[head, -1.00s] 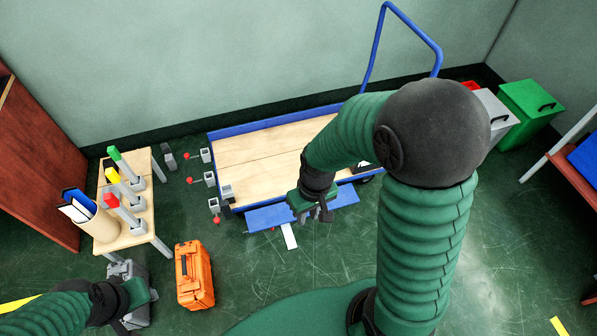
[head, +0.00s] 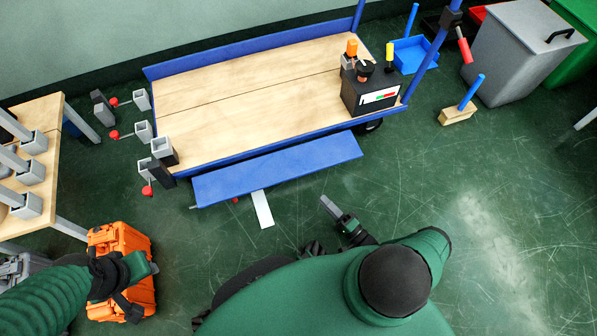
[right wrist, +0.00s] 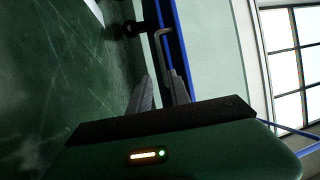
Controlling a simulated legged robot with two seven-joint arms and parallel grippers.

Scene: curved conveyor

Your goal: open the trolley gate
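The trolley (head: 215,98) has a wooden deck and blue edges. Its blue gate panel (head: 275,172) hangs outward and down along the near side, apart from the deck's blue edge. My right gripper (head: 328,206) is on the near right side of the panel, low over the floor and not touching it. In the right wrist view its two fingers (right wrist: 161,92) are apart with nothing between them. A grey bent rod (right wrist: 162,45) and a blue bar (right wrist: 176,45) show beyond them. My left gripper (head: 132,300) is over the orange case; its fingers are unclear.
An orange case (head: 120,240) stands on the floor at left, near a wooden table (head: 50,115). A black box (head: 370,95) sits on the deck's right end. Grey sockets with red knobs (head: 114,134) are left of the trolley.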

